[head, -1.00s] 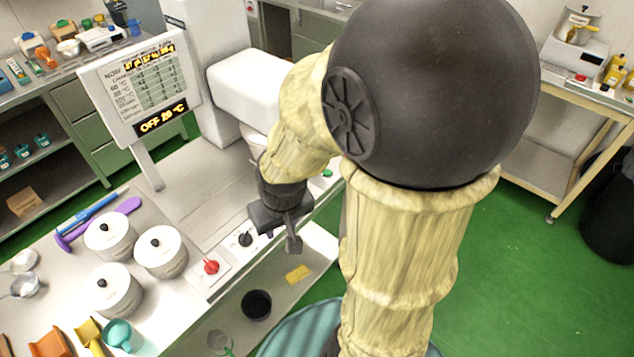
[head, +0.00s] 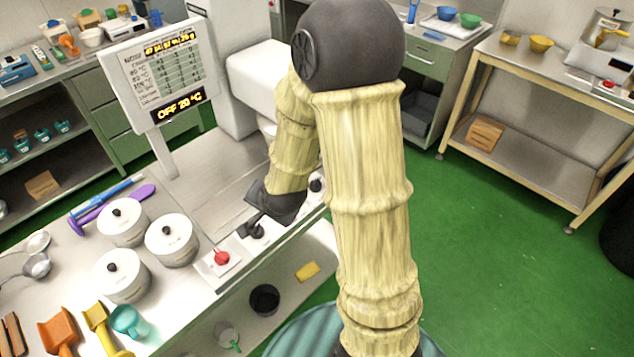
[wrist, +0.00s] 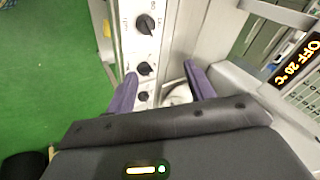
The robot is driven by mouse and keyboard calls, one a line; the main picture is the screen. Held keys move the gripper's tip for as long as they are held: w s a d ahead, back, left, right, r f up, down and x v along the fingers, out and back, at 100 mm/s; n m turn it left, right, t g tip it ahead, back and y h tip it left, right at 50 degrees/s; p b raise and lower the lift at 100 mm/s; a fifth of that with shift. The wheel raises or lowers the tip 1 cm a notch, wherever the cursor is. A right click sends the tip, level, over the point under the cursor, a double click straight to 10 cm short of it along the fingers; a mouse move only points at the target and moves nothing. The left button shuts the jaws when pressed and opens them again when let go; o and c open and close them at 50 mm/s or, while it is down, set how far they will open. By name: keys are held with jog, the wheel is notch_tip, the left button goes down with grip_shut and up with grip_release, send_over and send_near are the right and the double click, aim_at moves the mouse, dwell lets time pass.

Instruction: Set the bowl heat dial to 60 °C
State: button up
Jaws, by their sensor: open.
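The display (head: 180,106) on the panel reads OFF 20 °C; it also shows in the wrist view (wrist: 297,62). In the wrist view, black dials stand at the top (wrist: 145,25), middle (wrist: 145,69) and lower (wrist: 143,96). Their labels are too small to tell which is bowl heat. My gripper (wrist: 161,69) is open and empty above the strip, the middle dial between its fingertips in the picture. In the head view my gripper (head: 254,222) partly hides the strip.
Several white lidded pots (head: 172,241) stand on the counter left of the dials.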

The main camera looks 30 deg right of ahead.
jog(key=w+d+f+m+t+h+b, duration=0.1)
jog(key=w+d+f+m+h, duration=0.1)
jog(key=m, duration=0.7)
jog(key=w+d+f+m+t+h+b, duration=0.1)
jog(key=w+d+f+m+t+h, duration=0.1)
jog(key=m, duration=0.7)
jog(key=w+d+f+m+t+h+b, duration=0.2)
jog(key=f+m, duration=0.3)
jog(key=m, duration=0.3)
jog(key=shift+w+d+f+m+h, duration=0.1)
jog(key=shift+d+f+m+h, duration=0.25)
jog(key=shift+d, duration=0.3)
jog(key=d+m+h, duration=0.1)
jog(key=m, duration=0.1)
jog(key=s+d+m+g+h, duration=0.1)
jog(key=m, duration=0.1)
jog(key=s+d+m+h, duration=0.1)
jog(key=m, duration=0.2)
jog(key=shift+d+f+b, duration=0.1)
jog(key=shift+d+b, duration=0.25)
jog(key=shift+b, duration=0.05)
jog(key=shift+w, duration=0.15)
